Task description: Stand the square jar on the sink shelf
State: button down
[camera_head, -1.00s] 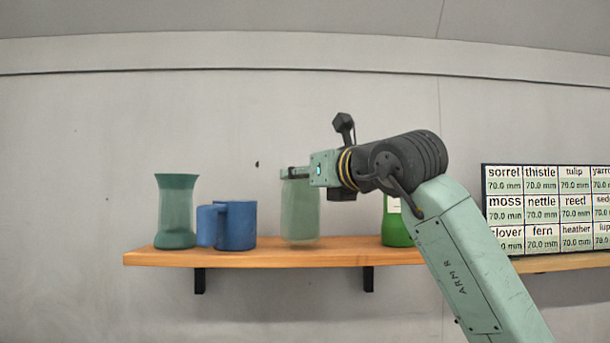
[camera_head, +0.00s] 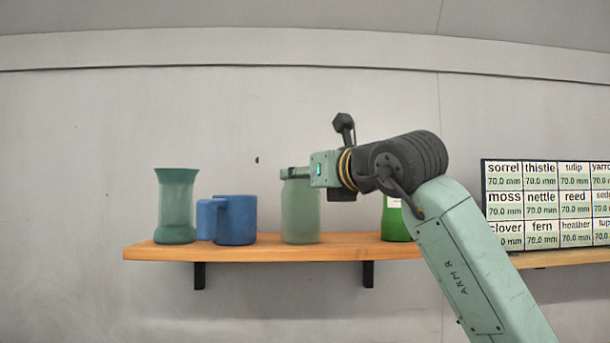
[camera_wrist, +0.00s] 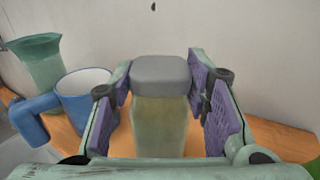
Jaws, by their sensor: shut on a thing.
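The square jar (camera_head: 300,215) is pale green and see-through, and it is upright over the wooden shelf (camera_head: 275,253) in the head view. Its base shows at the shelf top, but I cannot tell whether it touches. My gripper (camera_head: 296,173) is shut on the top of the jar from the right. In the wrist view the jar's grey lid (camera_wrist: 160,74) and body (camera_wrist: 160,125) are between the purple finger pads of my gripper (camera_wrist: 163,82). The jar's base is hidden there.
A blue mug (camera_head: 236,220) and a green flared vase (camera_head: 175,208) stand left of the jar. A green bottle (camera_head: 394,222) stands to the right, partly behind my arm. A labelled board (camera_head: 550,205) is at the far right. Some bare shelf lies between mug and jar.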

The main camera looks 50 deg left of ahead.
dwell(0.4)
jog(key=c, duration=1.1)
grip_release()
jog(key=shift+o, duration=1.4)
jog(key=shift+f, duration=0.1)
jog(key=shift+d, duration=0.1)
jog(key=s+d+b, duration=0.1)
jog(key=d+b, duration=0.1)
jog(key=d, duration=0.5)
jog(key=shift+s+d, duration=0.3)
jog(key=shift+d, duration=0.05)
jog(key=shift+d, duration=0.1)
jog(key=s+d, duration=0.2)
jog(key=d, duration=0.9)
jog(key=shift+s+d, duration=0.2)
jog(key=shift+d, duration=0.15)
